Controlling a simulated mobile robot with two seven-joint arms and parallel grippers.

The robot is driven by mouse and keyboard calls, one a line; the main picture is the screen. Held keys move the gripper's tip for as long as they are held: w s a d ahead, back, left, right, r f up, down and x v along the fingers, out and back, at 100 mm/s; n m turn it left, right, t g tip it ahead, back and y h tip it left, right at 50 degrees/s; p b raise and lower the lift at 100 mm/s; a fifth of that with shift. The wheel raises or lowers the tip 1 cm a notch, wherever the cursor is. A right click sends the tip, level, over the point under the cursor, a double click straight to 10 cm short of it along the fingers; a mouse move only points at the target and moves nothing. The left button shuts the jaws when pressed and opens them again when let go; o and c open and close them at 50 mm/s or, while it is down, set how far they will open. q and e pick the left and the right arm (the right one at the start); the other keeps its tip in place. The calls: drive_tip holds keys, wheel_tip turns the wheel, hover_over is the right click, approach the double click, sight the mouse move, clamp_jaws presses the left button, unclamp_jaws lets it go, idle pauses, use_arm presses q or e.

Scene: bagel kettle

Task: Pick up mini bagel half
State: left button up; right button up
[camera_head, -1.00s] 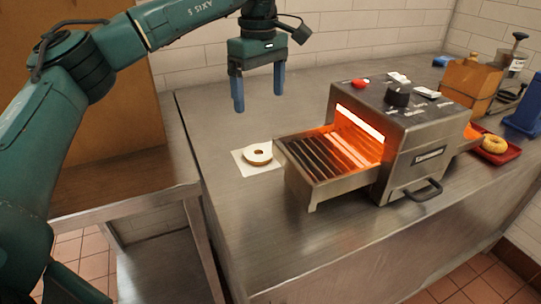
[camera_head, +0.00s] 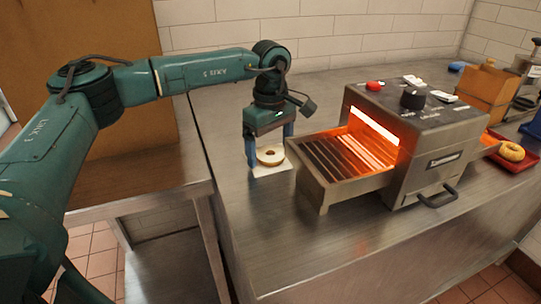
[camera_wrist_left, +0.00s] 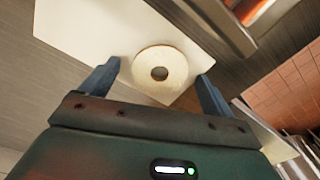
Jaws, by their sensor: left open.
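The mini bagel half (camera_head: 270,156) lies flat on a white sheet (camera_head: 285,178) on the steel counter, just left of the toaster's tray. My left gripper (camera_head: 268,152) is low over the sheet, with its blue fingers open on either side of the bagel half in the head view. My right gripper does not show.
A conveyor toaster (camera_head: 425,150) with a glowing inside stands right of the sheet, its slatted tray (camera_head: 330,165) close to my left gripper. A red tray (camera_head: 518,163) with another bagel (camera_head: 511,151) is at its far side. The counter in front is clear.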

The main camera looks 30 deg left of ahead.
use_arm(q)
drive_tip(key=shift+f, duration=0.15)
drive_tip(key=c, duration=1.1)
drive_tip(key=shift+o, duration=0.2)
wheel_tip(320, 180, up, 10)
